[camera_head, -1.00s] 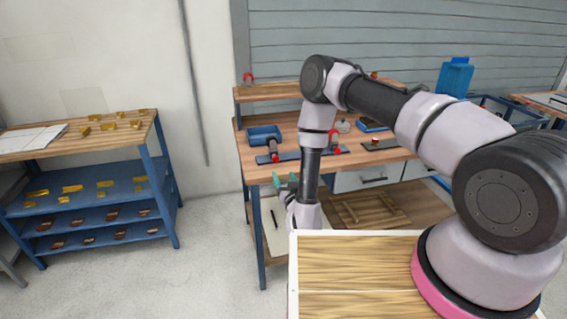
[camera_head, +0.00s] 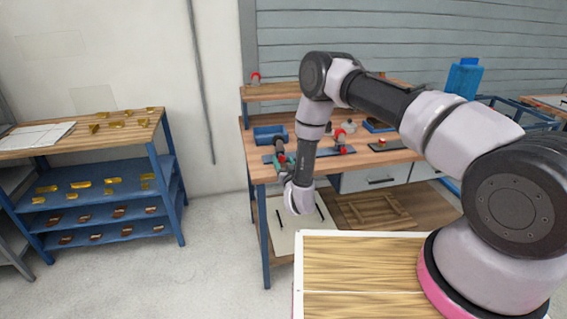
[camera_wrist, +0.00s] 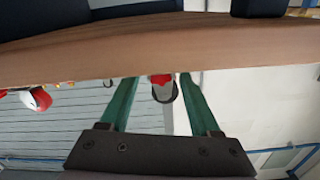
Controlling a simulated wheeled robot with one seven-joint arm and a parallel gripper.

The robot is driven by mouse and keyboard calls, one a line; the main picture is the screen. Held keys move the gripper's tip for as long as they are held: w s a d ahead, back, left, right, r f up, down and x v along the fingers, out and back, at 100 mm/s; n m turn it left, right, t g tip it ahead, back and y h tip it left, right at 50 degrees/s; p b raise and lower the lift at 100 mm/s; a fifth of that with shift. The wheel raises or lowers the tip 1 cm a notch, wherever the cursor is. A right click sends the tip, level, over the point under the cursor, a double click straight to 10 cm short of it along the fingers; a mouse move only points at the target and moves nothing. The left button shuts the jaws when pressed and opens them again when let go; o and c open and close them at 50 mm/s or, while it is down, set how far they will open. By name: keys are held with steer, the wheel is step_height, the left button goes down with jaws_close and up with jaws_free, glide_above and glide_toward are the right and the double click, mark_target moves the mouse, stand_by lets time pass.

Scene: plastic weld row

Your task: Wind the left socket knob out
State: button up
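The left socket (camera_head: 279,144) is a dark grey cylinder on the dark strip at the front of the workbench; my gripper hides its lower front, and I cannot see its knob clearly. The right socket (camera_head: 340,138) has a red end and stands on the same strip. My gripper (camera_head: 284,163) has teal fingers and is at the bench's front edge, by the left socket. In the wrist view the fingers (camera_wrist: 158,79) are apart. A red and dark part (camera_wrist: 162,88) shows between them; I cannot tell whether it lies within their reach. Another red-and-white part (camera_wrist: 37,99) shows at left.
A blue bin (camera_head: 270,133) sits behind the left socket. A small red-topped part (camera_head: 381,143) lies on a dark plate to the right. A raised shelf (camera_head: 285,93) holds another red-topped part. A wooden-topped surface (camera_head: 360,265) lies in front. A rack (camera_head: 95,185) stands left, with open floor between.

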jaws_close()
steer(key=shift+n, duration=1.5)
steer(key=shift+o, duration=0.9)
jaws_free()
steer(key=shift+s, duration=0.1)
steer(key=v, duration=1)
steer(key=shift+s, duration=0.35)
steer(key=shift+w+r, duration=0.1)
